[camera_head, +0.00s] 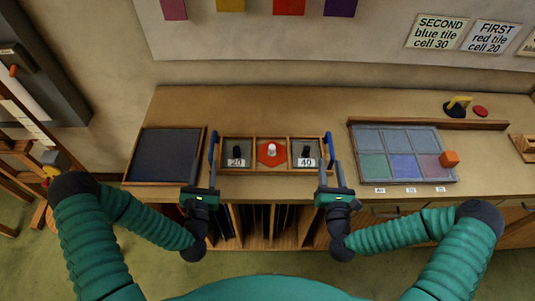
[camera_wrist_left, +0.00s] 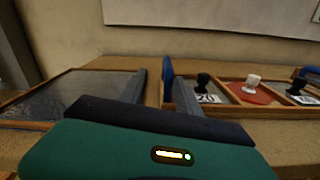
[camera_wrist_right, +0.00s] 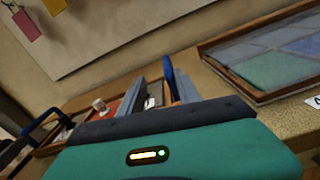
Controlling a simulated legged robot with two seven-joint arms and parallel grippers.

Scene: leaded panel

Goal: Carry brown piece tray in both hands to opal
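The brown piece tray (camera_head: 270,139) stands on the bench in the head view, with three compartments and a blue handle at each end. Its outer compartments hold black-knobbed pieces marked 20 and 40; the middle one holds a white knob on red. My left gripper (camera_head: 204,168) is open at the left blue handle (camera_wrist_left: 167,80), which shows between its fingers in the left wrist view. My right gripper (camera_head: 335,168) is open at the right blue handle (camera_wrist_right: 168,75), also between its fingers. No gap is closed on either handle. I cannot tell which thing is opal.
A dark framed panel (camera_head: 165,153) lies left of the tray. Bare bench separates tray and panel.

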